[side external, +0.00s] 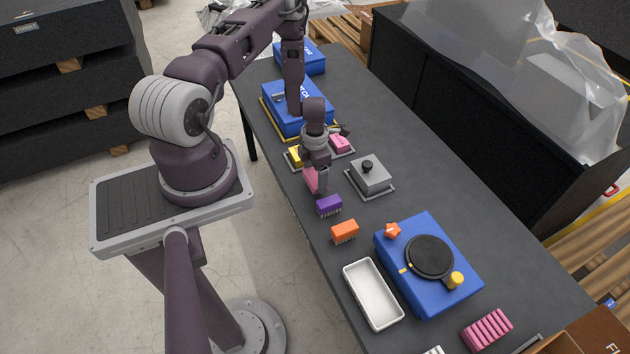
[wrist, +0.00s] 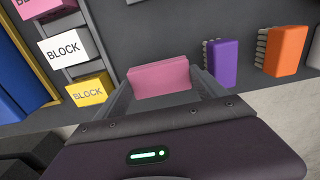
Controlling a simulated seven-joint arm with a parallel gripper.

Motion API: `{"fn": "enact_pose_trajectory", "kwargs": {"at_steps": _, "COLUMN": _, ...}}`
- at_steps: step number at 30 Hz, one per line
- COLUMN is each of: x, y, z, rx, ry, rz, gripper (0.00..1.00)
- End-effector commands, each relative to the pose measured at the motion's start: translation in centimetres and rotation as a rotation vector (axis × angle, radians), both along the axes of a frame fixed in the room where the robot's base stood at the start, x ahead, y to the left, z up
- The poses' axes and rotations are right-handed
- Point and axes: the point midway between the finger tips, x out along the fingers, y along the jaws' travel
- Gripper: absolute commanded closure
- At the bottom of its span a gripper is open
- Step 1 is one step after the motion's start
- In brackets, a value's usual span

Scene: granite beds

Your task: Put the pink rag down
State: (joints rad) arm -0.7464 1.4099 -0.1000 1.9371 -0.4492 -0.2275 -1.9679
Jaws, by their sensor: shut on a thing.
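The pink rag (side external: 311,180) is a flat pink piece held between the fingers of my gripper (side external: 316,186), over the dark table. In the wrist view the rag (wrist: 159,77) shows as a pink slab between the two fingers of my gripper (wrist: 165,85). My gripper is shut on it. The side view does not show clearly whether the rag's lower edge touches the table.
A purple brush (side external: 329,205) and an orange brush (side external: 344,231) lie close by. A grey box with a black knob (side external: 371,174) stands to the right. Yellow, white and pink blocks sit in a rack beyond. A white tray (side external: 373,294) and blue device (side external: 456,293) stand nearer the camera.

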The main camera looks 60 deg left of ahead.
Motion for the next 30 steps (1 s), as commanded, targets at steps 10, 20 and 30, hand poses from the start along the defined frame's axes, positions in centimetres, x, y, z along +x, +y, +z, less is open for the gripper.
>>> {"fn": "enact_pose_trajectory", "kwargs": {"at_steps": 10, "x": 0.0, "y": 0.0, "z": -2.7, "rx": 0.0, "ry": 0.001, "rz": 0.001, "gripper": 0.57}}
{"fn": "enact_pose_trajectory", "kwargs": {"at_steps": 20, "x": 0.0, "y": 0.0, "z": -2.9, "rx": 0.0, "ry": 0.001, "rz": 0.001, "gripper": 0.0}}
{"fn": "enact_pose_trajectory", "kwargs": {"at_steps": 30, "x": 0.0, "y": 0.1, "z": -0.4, "rx": 0.001, "ry": 0.0, "rz": 0.001, "gripper": 0.0}}
